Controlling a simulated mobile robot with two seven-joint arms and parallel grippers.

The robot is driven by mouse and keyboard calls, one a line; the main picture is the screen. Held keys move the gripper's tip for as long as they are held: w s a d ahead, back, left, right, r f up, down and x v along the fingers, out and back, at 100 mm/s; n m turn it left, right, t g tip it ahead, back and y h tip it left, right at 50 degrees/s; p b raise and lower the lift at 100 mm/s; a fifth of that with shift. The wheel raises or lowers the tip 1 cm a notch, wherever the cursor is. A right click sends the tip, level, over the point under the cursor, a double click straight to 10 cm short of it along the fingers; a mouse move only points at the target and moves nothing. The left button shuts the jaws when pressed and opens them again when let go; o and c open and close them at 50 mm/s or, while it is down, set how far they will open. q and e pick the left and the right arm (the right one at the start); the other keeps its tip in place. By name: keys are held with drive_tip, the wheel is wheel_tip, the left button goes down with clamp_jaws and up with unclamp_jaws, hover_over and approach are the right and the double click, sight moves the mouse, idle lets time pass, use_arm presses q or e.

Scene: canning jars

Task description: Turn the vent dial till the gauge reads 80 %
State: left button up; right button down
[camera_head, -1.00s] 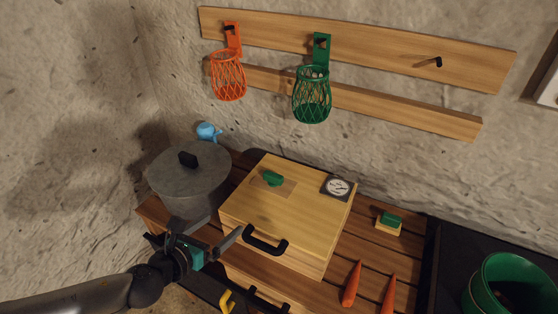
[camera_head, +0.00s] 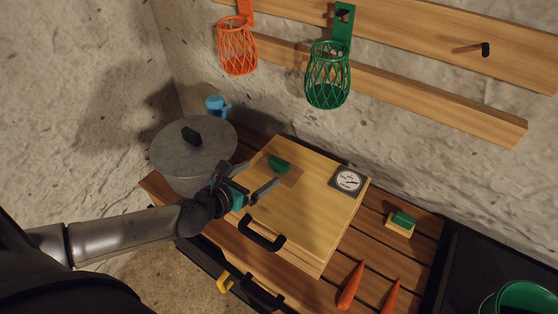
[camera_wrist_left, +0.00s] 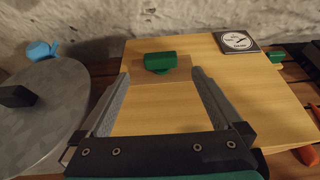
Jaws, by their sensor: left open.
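The vent dial is a green knob (camera_head: 279,164) on a brown plate on top of a wooden box (camera_head: 306,215). It also shows in the left wrist view (camera_wrist_left: 160,62). The gauge (camera_head: 348,180) is a round white dial on a dark square at the box's back right; it also shows in the left wrist view (camera_wrist_left: 237,41). Its reading is too small to tell. My left gripper (camera_head: 257,177) is open and empty, above the box's front left, with the knob ahead of and between its fingers, apart from them. My right gripper is out of view.
A black handle (camera_head: 262,234) is on the box front. A green-and-yellow sponge (camera_head: 402,222) and two carrots (camera_head: 350,287) lie right. Baskets (camera_head: 328,78) hang behind.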

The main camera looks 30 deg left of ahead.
sight(278, 162)
use_arm(q)
drive_tip(key=b+x, duration=0.1)
drive_tip(key=x, duration=0.9)
drive_tip(key=shift+w+d+f, duration=0.1)
drive_tip(key=shift+w+f, duration=0.05)
drive_tip(key=shift+w, duration=0.05)
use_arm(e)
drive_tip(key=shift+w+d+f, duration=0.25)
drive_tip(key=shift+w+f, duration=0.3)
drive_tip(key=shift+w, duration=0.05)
use_arm(q)
drive_tip(key=c, duration=1.2)
drive_tip(key=shift+c, duration=0.2)
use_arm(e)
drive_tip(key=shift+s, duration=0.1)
